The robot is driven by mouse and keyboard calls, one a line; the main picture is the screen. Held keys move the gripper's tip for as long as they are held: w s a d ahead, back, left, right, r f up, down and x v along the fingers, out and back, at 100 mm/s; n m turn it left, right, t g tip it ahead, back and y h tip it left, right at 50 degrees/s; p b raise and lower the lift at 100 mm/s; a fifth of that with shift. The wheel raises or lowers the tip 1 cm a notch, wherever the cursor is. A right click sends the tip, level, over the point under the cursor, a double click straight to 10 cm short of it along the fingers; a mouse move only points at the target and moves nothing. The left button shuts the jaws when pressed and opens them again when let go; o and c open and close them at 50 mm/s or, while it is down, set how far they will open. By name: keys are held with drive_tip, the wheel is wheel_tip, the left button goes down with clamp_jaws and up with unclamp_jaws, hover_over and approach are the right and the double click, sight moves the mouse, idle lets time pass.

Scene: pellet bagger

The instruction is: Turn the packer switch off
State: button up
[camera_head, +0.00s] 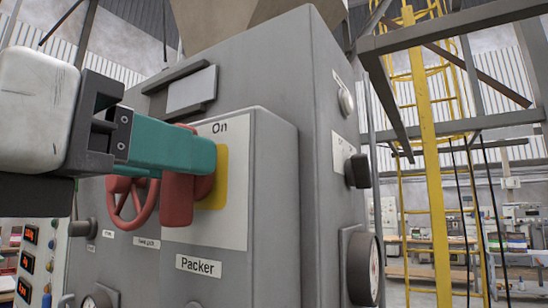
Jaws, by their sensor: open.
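The packer switch is a red handle (178,205) on a yellow plate (221,180), set on the front of a grey box. An "On" label (220,127) is above it and a "Packer" label (198,266) below. My gripper (205,160) comes in from the left, and its teal finger crosses in front of the handle. Red shows below the finger and a little above it. My gripper is open; the second finger is mostly hidden, and I cannot tell whether either finger touches the handle. The finger hides much of the switch, so its exact setting is unclear.
A red handwheel (132,203) is just left of the switch. A black knob (357,171) and a gauge (364,267) stick out from the cabinet's right side. A yellow ladder (430,150) and metal frame stand at the right. Lit displays (28,262) are at lower left.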

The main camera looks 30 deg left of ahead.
drive_tip(key=c, duration=0.7)
drive_tip(key=shift+n, duration=0.3)
drive_tip(key=shift+a+f+n+b, duration=0.2)
drive_tip(key=shift+n+b, duration=1.35)
drive_tip(key=shift+n, duration=1.3)
drive_tip(key=shift+a+f+n+b, duration=0.25)
drive_tip(key=shift+n+b, duration=1.3)
drive_tip(key=shift+n, duration=1.35)
drive_tip(key=shift+a+f+n+b, duration=0.2)
drive_tip(key=shift+n+b, duration=1.35)
drive_tip(key=shift+n, duration=1.3)
